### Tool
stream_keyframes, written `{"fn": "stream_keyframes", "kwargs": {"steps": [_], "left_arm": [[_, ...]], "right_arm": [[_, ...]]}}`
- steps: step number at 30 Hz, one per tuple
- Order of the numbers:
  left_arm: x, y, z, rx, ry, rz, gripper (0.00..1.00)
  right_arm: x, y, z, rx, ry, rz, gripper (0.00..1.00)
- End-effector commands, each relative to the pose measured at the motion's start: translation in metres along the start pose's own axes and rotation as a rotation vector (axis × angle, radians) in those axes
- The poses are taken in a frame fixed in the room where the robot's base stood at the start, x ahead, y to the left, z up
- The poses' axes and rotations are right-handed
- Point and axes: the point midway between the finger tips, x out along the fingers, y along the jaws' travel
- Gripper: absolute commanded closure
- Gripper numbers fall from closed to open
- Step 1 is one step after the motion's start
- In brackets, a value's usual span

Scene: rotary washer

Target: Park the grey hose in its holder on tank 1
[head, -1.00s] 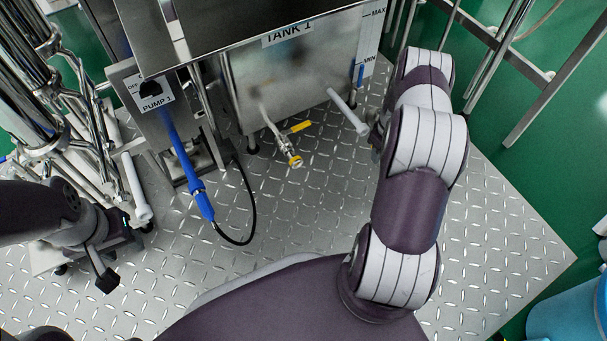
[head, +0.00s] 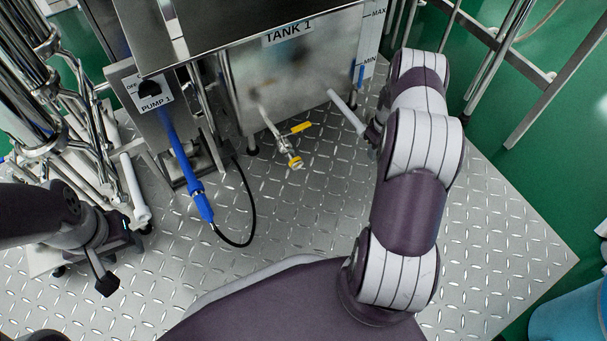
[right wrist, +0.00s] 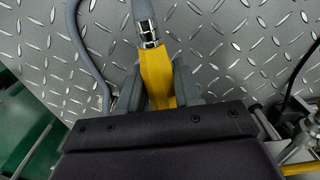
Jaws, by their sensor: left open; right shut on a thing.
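The metal tank labelled TANK 1 (head: 300,75) stands at the top centre of the head view. My right gripper (right wrist: 158,85) is shut on the yellow part (right wrist: 155,68) of a hose end in the right wrist view. A metal collar and a grey end piece (right wrist: 143,10) extend from it. A grey hose (right wrist: 78,40) curves beside it on the left. In the head view the right gripper is mostly hidden by my arm, low beside the tank's right side. I cannot clearly identify the holder. My left gripper (head: 121,262) is open and empty at the lower left.
A blue spray handle (head: 192,180) with a black hose hangs below the PUMP 1 box (head: 150,100). A yellow-handled valve (head: 288,145) juts from under the tank. A pale tube (head: 347,112) slants near my right gripper. The tread-plate floor (head: 300,215) is clear in the middle.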

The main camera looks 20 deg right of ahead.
Motion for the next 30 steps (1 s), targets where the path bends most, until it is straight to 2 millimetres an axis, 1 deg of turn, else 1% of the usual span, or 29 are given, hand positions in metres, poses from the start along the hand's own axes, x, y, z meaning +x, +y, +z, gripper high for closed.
{"fn": "stream_keyframes", "kwargs": {"steps": [6,30], "left_arm": [[-0.0052,0.0,-0.0006,0.0,0.0,0.0,0.55],[-0.0081,0.0,-0.001,0.0,0.0,0.0,0.55]], "right_arm": [[-0.0018,0.0005,-0.0002,0.001,0.005,0.0,1.0],[-0.0007,0.0002,-0.0001,0.0,0.005,0.0,1.0]]}}
